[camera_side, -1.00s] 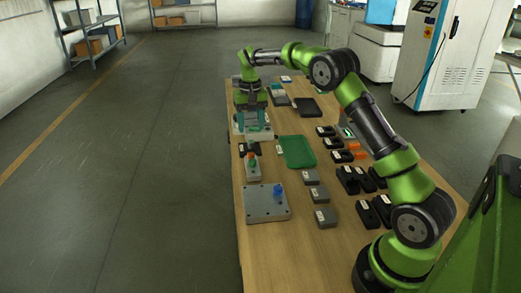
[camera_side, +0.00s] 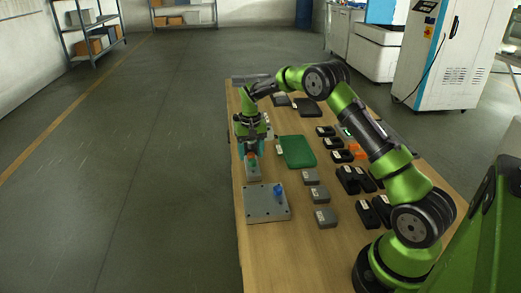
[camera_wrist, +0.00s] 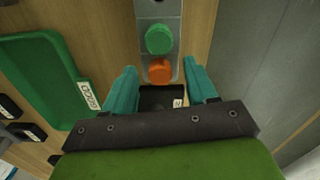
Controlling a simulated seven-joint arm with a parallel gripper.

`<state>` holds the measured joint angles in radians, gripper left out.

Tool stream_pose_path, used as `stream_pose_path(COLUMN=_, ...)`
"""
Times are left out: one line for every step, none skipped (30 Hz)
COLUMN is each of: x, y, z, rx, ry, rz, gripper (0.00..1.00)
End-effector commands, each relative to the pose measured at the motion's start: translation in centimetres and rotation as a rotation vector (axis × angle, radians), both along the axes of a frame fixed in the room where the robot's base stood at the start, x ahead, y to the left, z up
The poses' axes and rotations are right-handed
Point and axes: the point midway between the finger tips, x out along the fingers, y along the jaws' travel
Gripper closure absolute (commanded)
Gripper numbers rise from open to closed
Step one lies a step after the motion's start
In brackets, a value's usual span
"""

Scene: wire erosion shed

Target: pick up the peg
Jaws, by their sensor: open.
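Several pegs are in view. In the wrist view, a green round peg (camera_wrist: 159,39) and an orange round peg (camera_wrist: 159,71) stand in a narrow grey block (camera_wrist: 147,12). The orange peg and the grey block (camera_side: 253,174) also show in the side view, partly hidden by my gripper. A blue peg (camera_side: 278,190) stands on a grey plate (camera_side: 262,210) nearer the camera. My gripper (camera_wrist: 160,68) is open, pointing down. Its teal fingers sit either side of the orange peg in the wrist view. I cannot tell if they touch it.
A green tray (camera_side: 296,151) lies right of my gripper. Small grey blocks (camera_side: 318,194) and several black holders (camera_side: 349,180) fill the table's right side. In the wrist view a labelled black block (camera_wrist: 156,99) lies between the finger bases. The table's left edge is close to my gripper.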

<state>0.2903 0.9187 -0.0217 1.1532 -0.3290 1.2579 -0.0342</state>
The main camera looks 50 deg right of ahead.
Motion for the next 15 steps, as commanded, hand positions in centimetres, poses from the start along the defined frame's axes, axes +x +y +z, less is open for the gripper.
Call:
stream_pose_path(x=0.0, y=0.0, z=0.02, rx=0.0, ry=0.0, rz=0.0, gripper=0.43)
stream_pose_path(x=0.0, y=0.0, z=0.02, rx=0.0, ry=0.0, rz=0.0, gripper=0.44)
stream_pose_path(x=0.0, y=0.0, z=0.03, rx=0.0, ry=0.0, rz=0.0, gripper=0.51)
stream_pose_path(x=0.0, y=0.0, z=0.03, rx=0.0, ry=0.0, rz=0.0, gripper=0.55)
stream_pose_path(x=0.0, y=0.0, z=0.04, rx=0.0, ry=0.0, rz=0.0, gripper=0.6)
stream_pose_path(x=0.01, y=0.01, z=0.04, rx=0.0, ry=0.0, rz=0.0, gripper=0.66)
stream_pose_path(x=0.0, y=0.0, z=0.04, rx=0.0, ry=0.0, rz=0.0, gripper=0.71)
stream_pose_path(x=0.01, y=0.01, z=0.05, rx=0.0, ry=0.0, rz=0.0, gripper=0.75)
stream_pose_path(x=0.0, y=0.0, z=0.05, rx=0.0, ry=0.0, rz=0.0, gripper=0.81)
stream_pose_path(x=0.01, y=0.01, z=0.06, rx=0.0, ry=0.0, rz=0.0, gripper=0.86)
stream_pose_path(x=0.01, y=0.01, z=0.06, rx=0.0, ry=0.0, rz=0.001, gripper=0.9)
stream_pose_path(x=0.01, y=0.01, z=0.06, rx=0.0, ry=0.0, rz=0.0, gripper=0.97)
stream_pose_path(x=0.01, y=0.01, z=0.06, rx=0.0, ry=0.0, rz=0.001, gripper=1.0)
stream_pose_path(x=0.01, y=0.0, z=0.07, rx=0.0, ry=0.0, rz=0.001, gripper=1.0)
stream_pose_path(x=0.01, y=0.0, z=0.07, rx=0.0, ry=0.0, rz=0.001, gripper=1.0)
